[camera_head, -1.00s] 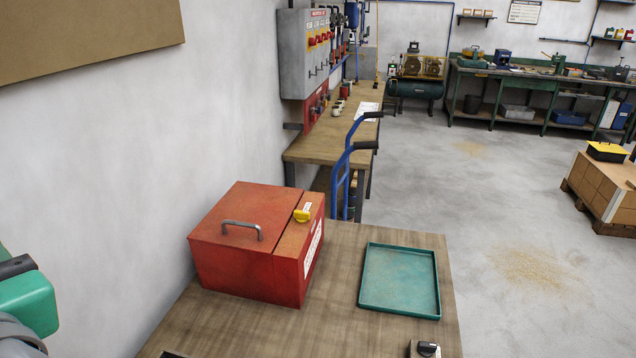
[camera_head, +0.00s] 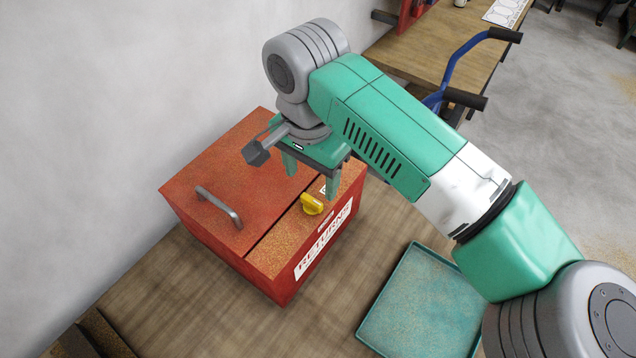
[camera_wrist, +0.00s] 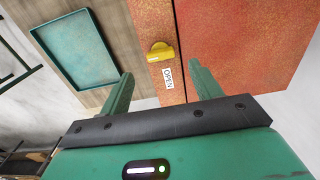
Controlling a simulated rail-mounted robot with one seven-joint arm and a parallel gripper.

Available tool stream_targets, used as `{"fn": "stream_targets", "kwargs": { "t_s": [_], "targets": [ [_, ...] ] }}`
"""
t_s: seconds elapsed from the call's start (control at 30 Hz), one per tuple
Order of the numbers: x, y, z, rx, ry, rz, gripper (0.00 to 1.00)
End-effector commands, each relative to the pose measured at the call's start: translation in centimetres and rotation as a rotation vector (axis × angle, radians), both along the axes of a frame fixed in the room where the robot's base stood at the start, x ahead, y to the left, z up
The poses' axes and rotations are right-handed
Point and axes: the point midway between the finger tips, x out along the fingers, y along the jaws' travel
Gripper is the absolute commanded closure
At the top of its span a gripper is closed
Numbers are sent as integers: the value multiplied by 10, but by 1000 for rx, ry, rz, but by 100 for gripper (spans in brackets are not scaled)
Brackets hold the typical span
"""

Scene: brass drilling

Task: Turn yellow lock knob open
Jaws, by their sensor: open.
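The yellow lock knob (camera_head: 312,204) sits on the top front strip of the red box (camera_head: 215,160), which has "RETURNS" on its front. In the wrist view the knob (camera_wrist: 160,53) lies beyond the fingertips, roughly midway between them, with an "OPEN" label beside it on my gripper's side. The knob's bar lies roughly across the strip in that view. The box lid is shut, with a grey handle (camera_head: 219,207). My gripper (camera_head: 311,180) is open and empty, pointing down over the box's right part, behind the knob and apart from it.
A teal tray (camera_head: 425,305) lies on the wooden table right of the box. A blue hand truck (camera_head: 462,65) stands behind, near a workbench (camera_head: 430,45). A white wall runs along the left. Bare tabletop shows in front of the box.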

Motion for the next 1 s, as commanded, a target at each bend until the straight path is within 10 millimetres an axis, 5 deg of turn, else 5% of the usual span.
{"fn": "stream_targets", "kwargs": {
  "t_s": [0.3, 0.67, 0.9, 1.0],
  "targets": [
    [0, 1, -58, 1, -1, 2, 36],
    [0, 1, -66, 1, -2, 3, 36],
    [0, 1, -66, 2, -3, 4, 81],
    [0, 1, -65, 2, -2, 5, 81]
  ]
}}
